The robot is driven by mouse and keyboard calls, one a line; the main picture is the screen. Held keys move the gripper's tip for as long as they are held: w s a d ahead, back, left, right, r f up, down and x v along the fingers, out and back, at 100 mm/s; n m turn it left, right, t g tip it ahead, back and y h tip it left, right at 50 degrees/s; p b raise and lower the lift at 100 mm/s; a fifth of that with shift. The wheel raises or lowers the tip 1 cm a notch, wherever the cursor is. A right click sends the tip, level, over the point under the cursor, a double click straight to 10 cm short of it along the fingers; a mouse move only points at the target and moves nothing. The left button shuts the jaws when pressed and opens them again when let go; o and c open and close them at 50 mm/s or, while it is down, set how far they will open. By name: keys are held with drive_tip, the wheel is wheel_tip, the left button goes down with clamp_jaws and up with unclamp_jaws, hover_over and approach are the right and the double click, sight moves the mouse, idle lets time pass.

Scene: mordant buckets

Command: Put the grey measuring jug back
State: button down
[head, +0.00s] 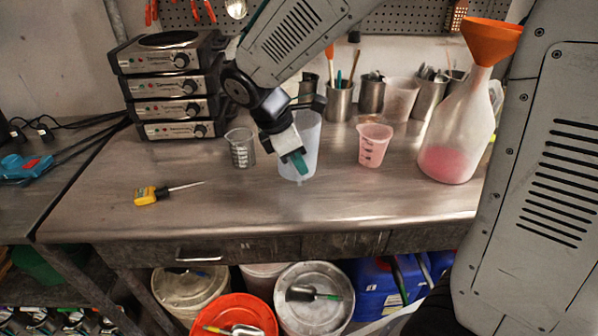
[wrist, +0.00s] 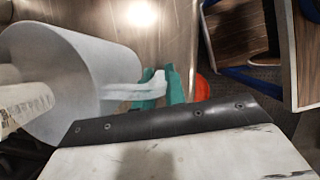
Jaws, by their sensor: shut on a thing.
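A tall pale grey, translucent jug (head: 309,135) is at the middle of the bench in the head view. My gripper (head: 299,163) is in front of it, teal fingertips pointing down. In the wrist view my gripper (wrist: 160,90) is shut on the handle of this jug (wrist: 85,55). The jug looks upright in the head view; I cannot tell whether its base touches the bench. A smaller jug with dark grey contents and scale marks (head: 241,149) stands to its left. A jug with pink contents (head: 375,146) stands to its right.
The steel bench (head: 250,215) is clear in front, apart from a yellow probe thermometer (head: 150,195). Stacked hotplates (head: 168,130) stand at back left. Metal tool pots (head: 340,103) line the wall. A large flask (head: 460,130) with an orange funnel (head: 490,38) stands right. Buckets stand below.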

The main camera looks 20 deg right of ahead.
sight(299, 174)
drive_tip(key=shift+f, duration=1.75)
drive_tip(key=c, duration=1.5)
unclamp_jaws()
drive_tip(key=shift+o, duration=0.2)
drive_tip(key=v, duration=1.2)
drive_tip(key=s+d+m+y, duration=0.1)
drive_tip(key=s+d+m, duration=0.2)
drive_tip(key=s+m, duration=0.2)
drive_tip(key=s+d+m+t+y, duration=0.1)
drive_tip(key=s+d+m, duration=0.3)
drive_tip(key=s, duration=0.5)
drive_tip(key=s+d+m+y, duration=0.2)
drive_tip(key=s+d+m, duration=0.2)
drive_tip(key=s+m, duration=0.3)
drive_tip(key=shift+r+m+y, duration=0.3)
drive_tip(key=shift+s+d, duration=0.1)
